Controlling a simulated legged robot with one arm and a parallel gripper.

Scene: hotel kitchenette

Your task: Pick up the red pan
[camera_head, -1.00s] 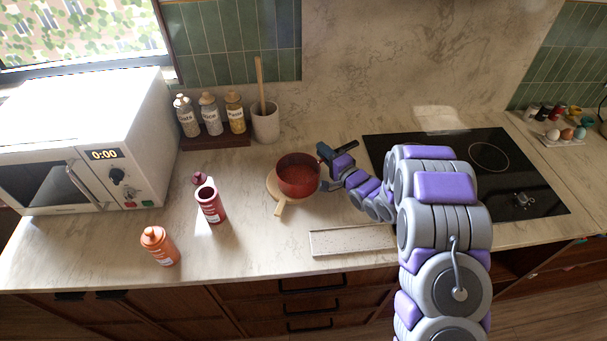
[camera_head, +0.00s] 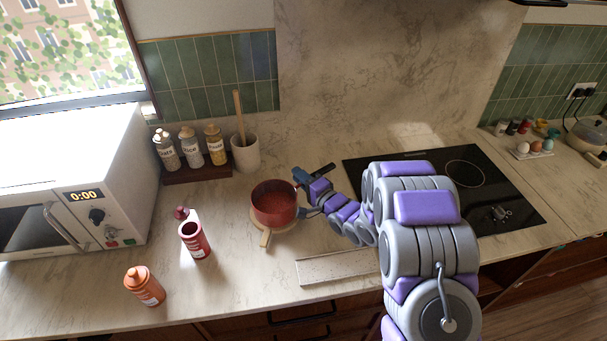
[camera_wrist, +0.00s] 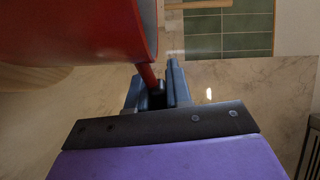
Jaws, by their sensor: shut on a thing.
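The red pan (camera_head: 273,206) is upright over a round wooden board (camera_head: 264,238) in the middle of the counter. I cannot tell whether its base touches the board. My gripper (camera_head: 306,196) is at the pan's right side in the head view. In the wrist view, the pan (camera_wrist: 85,30) fills the upper left. Its thin red handle runs down between the fingers of my gripper (camera_wrist: 155,92), which are shut on it. The board shows as a tan edge below the pan at left.
A dark red bottle (camera_head: 194,240) and an orange bottle (camera_head: 144,286) stand left of the pan. A utensil crock (camera_head: 246,154) and labelled jars (camera_head: 190,148) stand behind. A microwave (camera_head: 70,180) is at left, a black cooktop (camera_head: 500,205) at right. A pale slab (camera_head: 338,267) lies in front.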

